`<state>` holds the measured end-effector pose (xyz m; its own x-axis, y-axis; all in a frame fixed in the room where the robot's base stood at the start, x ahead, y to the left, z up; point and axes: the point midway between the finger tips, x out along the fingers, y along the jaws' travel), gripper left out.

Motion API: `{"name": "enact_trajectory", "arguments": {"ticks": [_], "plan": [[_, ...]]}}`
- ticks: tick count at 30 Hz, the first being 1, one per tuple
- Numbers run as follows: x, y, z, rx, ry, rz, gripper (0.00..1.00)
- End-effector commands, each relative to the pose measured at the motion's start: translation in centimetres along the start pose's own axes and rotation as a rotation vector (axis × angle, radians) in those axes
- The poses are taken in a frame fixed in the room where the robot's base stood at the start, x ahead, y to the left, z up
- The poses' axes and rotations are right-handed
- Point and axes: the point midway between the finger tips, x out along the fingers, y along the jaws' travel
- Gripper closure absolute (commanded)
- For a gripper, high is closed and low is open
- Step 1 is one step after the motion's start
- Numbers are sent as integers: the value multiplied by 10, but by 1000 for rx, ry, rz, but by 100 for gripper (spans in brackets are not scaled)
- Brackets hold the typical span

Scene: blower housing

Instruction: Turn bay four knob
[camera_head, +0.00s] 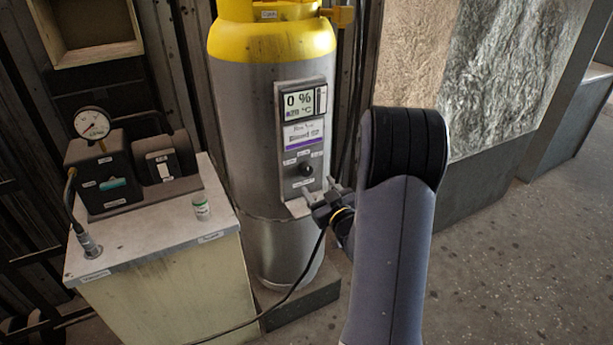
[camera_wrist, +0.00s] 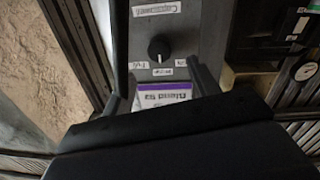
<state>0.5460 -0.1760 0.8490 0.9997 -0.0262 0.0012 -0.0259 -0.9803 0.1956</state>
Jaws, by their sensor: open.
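A small black knob (camera_head: 306,169) sits on the lower part of a grey control panel (camera_head: 312,191) on the front of a yellow-topped grey cylinder (camera_head: 262,150). The panel's display above reads 0 %. My gripper (camera_head: 319,193) is just below the knob in the head view, in front of the panel's lower end. In the wrist view the knob (camera_wrist: 159,48) stands beyond the open fingers, with small labels around it and a purple-striped label (camera_wrist: 163,92) nearer the gripper. The fingers look apart from the knob. I cannot read a bay number.
A black cable runs past the cylinder's base. Open floor (camera_head: 520,250) lies at right.

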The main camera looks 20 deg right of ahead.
Motion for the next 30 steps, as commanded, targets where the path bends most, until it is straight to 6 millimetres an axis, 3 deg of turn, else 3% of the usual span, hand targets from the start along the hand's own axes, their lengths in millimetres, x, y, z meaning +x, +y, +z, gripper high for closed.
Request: {"name": "enact_trajectory", "arguments": {"ticks": [6,12,24,30], "plan": [[43,-1,-1,-1,1,-2,43],[65,-1,0,0,0,-1,43],[72,0,0,1,-2,1,44],[72,0,0,0,-1,1,60]]}}
